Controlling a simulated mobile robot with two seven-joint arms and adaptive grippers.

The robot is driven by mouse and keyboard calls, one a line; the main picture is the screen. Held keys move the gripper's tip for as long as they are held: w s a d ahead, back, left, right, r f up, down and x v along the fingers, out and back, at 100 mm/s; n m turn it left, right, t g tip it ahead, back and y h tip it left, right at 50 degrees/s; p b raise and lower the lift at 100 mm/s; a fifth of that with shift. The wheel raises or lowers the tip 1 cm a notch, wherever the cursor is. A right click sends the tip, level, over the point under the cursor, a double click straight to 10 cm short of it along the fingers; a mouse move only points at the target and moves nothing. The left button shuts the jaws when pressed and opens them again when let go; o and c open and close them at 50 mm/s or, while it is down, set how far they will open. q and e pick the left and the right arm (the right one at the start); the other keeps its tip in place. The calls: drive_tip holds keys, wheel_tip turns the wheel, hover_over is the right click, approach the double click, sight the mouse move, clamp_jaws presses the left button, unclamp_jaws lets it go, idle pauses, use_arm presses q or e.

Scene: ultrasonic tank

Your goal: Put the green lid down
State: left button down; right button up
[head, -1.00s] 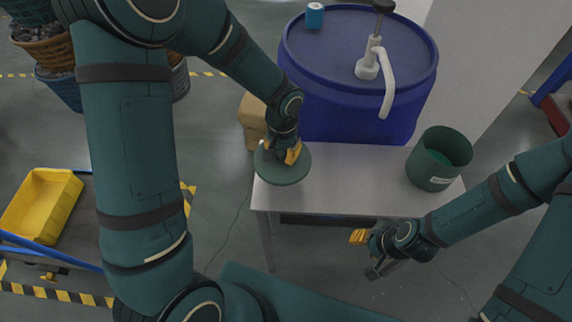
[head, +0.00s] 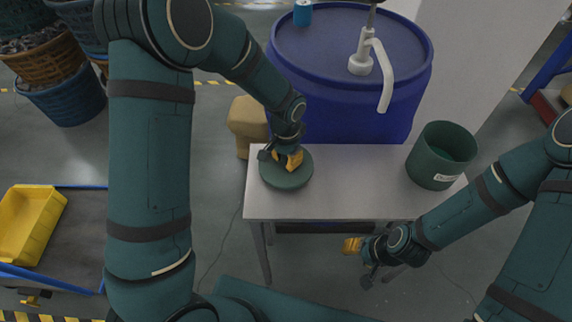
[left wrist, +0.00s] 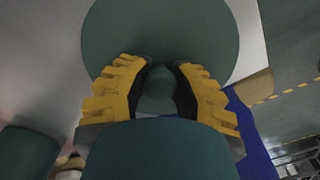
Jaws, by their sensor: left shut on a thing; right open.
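The green lid (head: 290,184) is a round, flat disc with a knob in its middle. It is level over the left end of the grey table (head: 345,205); I cannot tell whether its underside touches the tabletop. My left gripper (head: 287,159) points down at the lid's centre. In the left wrist view its yellow fingers (left wrist: 160,85) are shut on the knob, with the lid (left wrist: 160,25) spread out beyond them. My right gripper (head: 362,258) is open and empty, in front of the table's front edge and lower in the picture.
An open dark green pot (head: 432,168) with a white label stands at the table's right end. A large blue drum (head: 350,110) with a white pump (head: 362,62) stands behind the table. The tabletop between lid and pot is clear. A yellow bin (head: 28,222) is at far left.

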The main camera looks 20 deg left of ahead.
use_arm(q)
drive_tip(key=shift+f, duration=1.25)
drive_tip(key=shift+f+b, duration=0.25)
drive_tip(key=shift+b, duration=0.15)
drive_tip(key=c, duration=0.8)
unclamp_jaws()
drive_tip(key=shift+r, duration=0.1)
drive_tip(key=shift+r, duration=0.15)
wheel_tip(320, 180, up, 12)
drive_tip(key=p, duration=0.3)
